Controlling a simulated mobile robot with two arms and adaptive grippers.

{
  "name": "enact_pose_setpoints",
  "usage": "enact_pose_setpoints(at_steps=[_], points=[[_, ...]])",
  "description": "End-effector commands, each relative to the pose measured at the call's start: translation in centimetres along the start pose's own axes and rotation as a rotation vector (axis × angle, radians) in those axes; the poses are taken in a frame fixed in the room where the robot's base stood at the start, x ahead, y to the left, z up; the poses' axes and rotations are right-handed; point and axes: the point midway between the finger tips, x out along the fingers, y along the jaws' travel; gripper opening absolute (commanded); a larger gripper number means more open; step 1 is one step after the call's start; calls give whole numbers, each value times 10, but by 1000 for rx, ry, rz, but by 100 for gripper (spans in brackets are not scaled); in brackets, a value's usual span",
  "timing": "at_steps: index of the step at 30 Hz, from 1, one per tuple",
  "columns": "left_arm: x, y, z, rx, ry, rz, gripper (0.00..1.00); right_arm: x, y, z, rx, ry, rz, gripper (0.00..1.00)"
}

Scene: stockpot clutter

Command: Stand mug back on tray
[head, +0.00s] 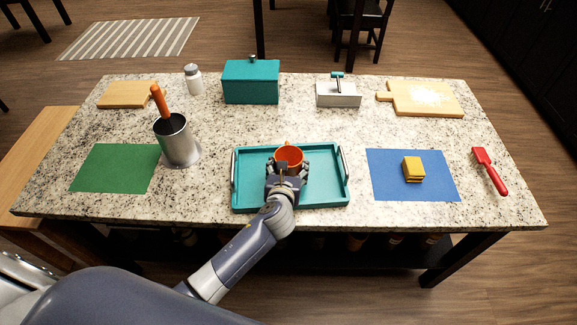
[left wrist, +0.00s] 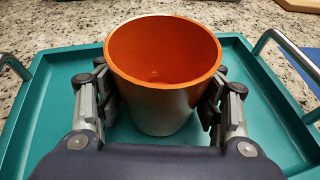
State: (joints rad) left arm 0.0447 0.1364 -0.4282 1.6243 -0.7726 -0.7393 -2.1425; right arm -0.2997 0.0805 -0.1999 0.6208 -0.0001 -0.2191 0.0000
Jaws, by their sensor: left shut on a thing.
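An orange mug (head: 289,154) stands upright over the teal tray (head: 240,196), near its middle. In the left wrist view the mug (left wrist: 163,60) has an orange inside and a greyish outer wall, and its open mouth faces up. My left gripper (head: 287,167) is shut on the mug, with a finger on each side of its wall. The mug's base appears at the tray floor, but I cannot tell for certain whether it touches. The tray (left wrist: 50,85) also shows around the mug in the left wrist view. My right gripper is not in view.
Left of the tray stand a metal canister (head: 178,145) with an orange-handled tool and a green mat (head: 115,168). To the right are a blue mat (head: 385,180) with a yellow block (head: 413,168) and a red brush (head: 490,172). A teal box (head: 250,82) stands behind.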

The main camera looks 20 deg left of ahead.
Motion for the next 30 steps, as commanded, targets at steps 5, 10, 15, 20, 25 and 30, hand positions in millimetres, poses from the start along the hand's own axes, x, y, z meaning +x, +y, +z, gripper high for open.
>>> enact_pose_setpoints(at_steps=[5, 10, 15, 20, 25, 30], points=[[1, 0, -3, 0, 0, 1, 77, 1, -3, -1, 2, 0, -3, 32], [1, 0, -3, 0, 1, 1, 82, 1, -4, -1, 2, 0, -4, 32], [1, 0, -2, 0, 1, 1, 82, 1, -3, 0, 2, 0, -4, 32], [-4, 0, 0, 1, 1, 0, 82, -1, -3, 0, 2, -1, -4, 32], [-28, 0, 0, 2, 2, 0, 82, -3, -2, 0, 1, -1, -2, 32], [-62, 0, 0, 0, 2, -2, 82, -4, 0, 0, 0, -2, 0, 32]])
